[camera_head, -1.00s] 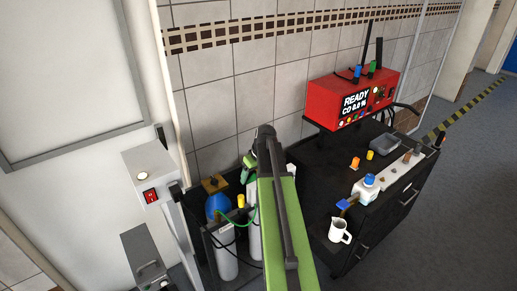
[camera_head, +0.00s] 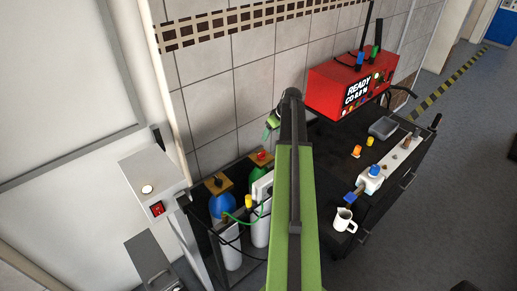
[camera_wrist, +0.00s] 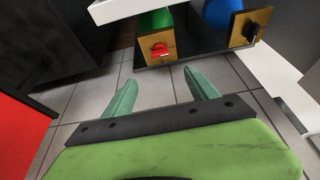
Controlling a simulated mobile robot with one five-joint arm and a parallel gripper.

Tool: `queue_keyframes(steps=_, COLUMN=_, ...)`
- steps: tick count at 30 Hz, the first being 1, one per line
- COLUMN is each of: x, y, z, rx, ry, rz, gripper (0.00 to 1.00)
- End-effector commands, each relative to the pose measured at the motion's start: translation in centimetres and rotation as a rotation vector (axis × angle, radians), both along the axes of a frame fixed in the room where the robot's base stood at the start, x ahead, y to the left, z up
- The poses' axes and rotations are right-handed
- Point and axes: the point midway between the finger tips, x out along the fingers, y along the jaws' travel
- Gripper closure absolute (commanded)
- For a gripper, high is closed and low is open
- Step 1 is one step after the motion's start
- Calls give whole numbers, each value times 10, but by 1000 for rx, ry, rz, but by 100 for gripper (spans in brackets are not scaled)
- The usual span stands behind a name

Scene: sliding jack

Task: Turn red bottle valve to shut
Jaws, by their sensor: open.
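The red valve (camera_head: 261,155) sits on a brass-coloured plate at the top of the green-shouldered bottle (camera_head: 258,174), in the rack at the back left of the cart. In the wrist view the red valve (camera_wrist: 160,49) shows on its plate beyond my fingertips, handle lying roughly across the picture. My gripper (camera_head: 271,126) is up by the tiled wall, above the bottle. In the wrist view my gripper's (camera_wrist: 161,82) two green fingers are spread apart with only floor tiles between them. They do not touch the valve.
A blue bottle (camera_head: 222,204) with a dark knob (camera_head: 218,181) stands left of the green one. Hoses run in front of them. A red analyser box (camera_head: 349,86) is on the right, above the cart top (camera_head: 330,165). A white jug (camera_head: 344,219) stands near the cart's front edge.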

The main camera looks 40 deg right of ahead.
Motion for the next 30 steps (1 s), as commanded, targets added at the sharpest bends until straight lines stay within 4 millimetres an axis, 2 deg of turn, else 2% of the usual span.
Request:
queue_keyframes(steps=4, x=1, y=0, z=-5, rx=0, ry=0, rz=-1, gripper=33)
queue_keyframes(steps=8, x=6, y=-1, z=-19, rx=0, ry=1, rz=-1, gripper=33)
queue_keyframes(steps=27, x=55, y=-6, z=-145, rx=0, ry=0, rz=-2, gripper=33)
queue_keyframes(steps=30, x=61, y=-7, z=-158, rx=0, ry=0, rz=-3, gripper=33)
